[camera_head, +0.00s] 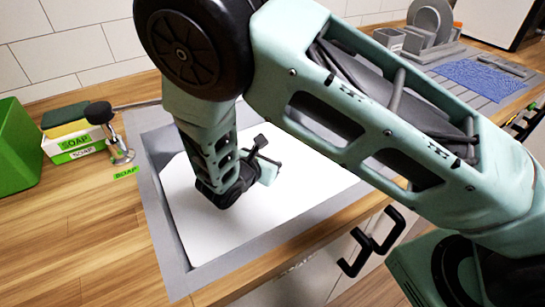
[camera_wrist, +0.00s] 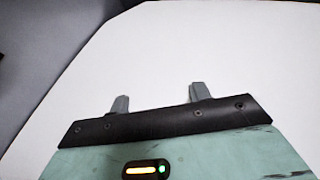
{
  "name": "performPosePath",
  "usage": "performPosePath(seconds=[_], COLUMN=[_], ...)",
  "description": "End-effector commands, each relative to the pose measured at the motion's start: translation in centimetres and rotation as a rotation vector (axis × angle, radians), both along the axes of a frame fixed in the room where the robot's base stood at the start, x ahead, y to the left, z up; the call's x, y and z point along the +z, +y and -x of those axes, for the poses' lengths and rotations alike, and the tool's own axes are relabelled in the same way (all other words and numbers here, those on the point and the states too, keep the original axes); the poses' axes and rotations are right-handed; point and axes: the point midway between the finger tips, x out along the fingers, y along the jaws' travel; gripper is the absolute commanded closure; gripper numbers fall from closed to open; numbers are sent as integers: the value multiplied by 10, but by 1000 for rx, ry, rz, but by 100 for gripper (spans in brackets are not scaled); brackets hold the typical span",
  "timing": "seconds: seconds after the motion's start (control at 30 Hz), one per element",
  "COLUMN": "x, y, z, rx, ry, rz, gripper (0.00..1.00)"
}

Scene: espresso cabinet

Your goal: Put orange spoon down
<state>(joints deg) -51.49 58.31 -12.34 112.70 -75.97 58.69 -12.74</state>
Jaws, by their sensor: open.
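My gripper (camera_head: 264,160) is over the white surface in the grey-framed sink area. In the wrist view its two fingers (camera_wrist: 160,98) stand apart with nothing between them, and only bare white surface lies beyond. I cannot make out an orange spoon in either view. A tiny orange spot (camera_head: 457,25) shows by the dish rack at the back right, too small to identify. My arm covers part of the sink and counter in the head view.
The white sink surface (camera_head: 205,225) has a grey rim (camera_head: 168,240). At left are a green bin (camera_head: 18,150), a soap box with sponges (camera_head: 75,143) and a metal dispenser (camera_head: 120,150). A dish rack (camera_head: 425,35) and blue cloth (camera_head: 480,75) are at back right. The front-left wooden counter is clear.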

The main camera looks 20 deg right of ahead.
Motion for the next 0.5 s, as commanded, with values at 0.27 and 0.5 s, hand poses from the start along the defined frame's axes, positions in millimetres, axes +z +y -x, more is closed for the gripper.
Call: performPosePath(seconds=[0.27,0.5], x=[12,26], y=[25,49], z=[18,37], rx=[3,2], ry=[-1,-1], rz=[-4,0], gripper=[53,53])
